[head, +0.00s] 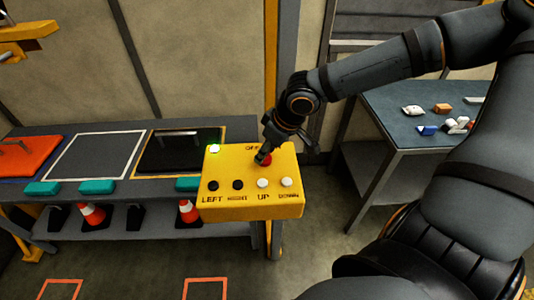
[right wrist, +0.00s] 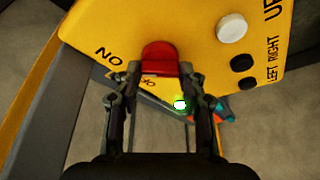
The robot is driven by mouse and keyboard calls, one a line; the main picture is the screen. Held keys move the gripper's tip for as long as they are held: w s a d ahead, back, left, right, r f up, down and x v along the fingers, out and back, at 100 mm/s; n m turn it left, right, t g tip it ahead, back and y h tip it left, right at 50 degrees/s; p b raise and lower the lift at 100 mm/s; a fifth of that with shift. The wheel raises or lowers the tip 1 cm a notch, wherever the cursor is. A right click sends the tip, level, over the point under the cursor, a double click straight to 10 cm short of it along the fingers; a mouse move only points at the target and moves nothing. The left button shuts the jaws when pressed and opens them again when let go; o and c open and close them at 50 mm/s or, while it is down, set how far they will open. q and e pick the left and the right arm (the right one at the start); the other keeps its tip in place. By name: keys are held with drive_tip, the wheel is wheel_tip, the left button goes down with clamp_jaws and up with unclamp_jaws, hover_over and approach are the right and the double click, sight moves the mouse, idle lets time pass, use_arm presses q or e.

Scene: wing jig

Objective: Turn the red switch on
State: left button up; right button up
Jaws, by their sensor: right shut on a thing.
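The red switch (head: 264,159) sits on the top face of a yellow control box (head: 253,207). In the head view my right gripper (head: 262,154) reaches down onto it from the upper right and partly covers it. In the right wrist view the red switch (right wrist: 160,57) shows between the two fingertips of my right gripper (right wrist: 160,72), which is shut on it. Black letters beside the switch are partly hidden by the fingers. A green light (head: 214,149) glows at the box's upper left corner. My left gripper is not in view.
White buttons (head: 263,182) and black buttons (head: 213,185) line the box's front part, close to the switch. A grey bench (head: 110,132) with panels stands at the left. A side table (head: 400,102) with small loose parts stands at the right.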

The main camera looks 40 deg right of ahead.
drive_tip(key=shift+m+h+b, duration=0.3)
drive_tip(key=shift+m, duration=0.3)
drive_tip(key=o, duration=1.1)
drive_tip(key=shift+o, duration=0.2)
drive_tip(key=shift+r, duration=0.15)
drive_tip(key=shift+s+r, duration=0.15)
drive_tip(key=shift+r, duration=0.2)
drive_tip(key=a+v, duration=0.1)
drive_tip(key=v, duration=1)
drive_tip(key=shift+d, duration=0.5)
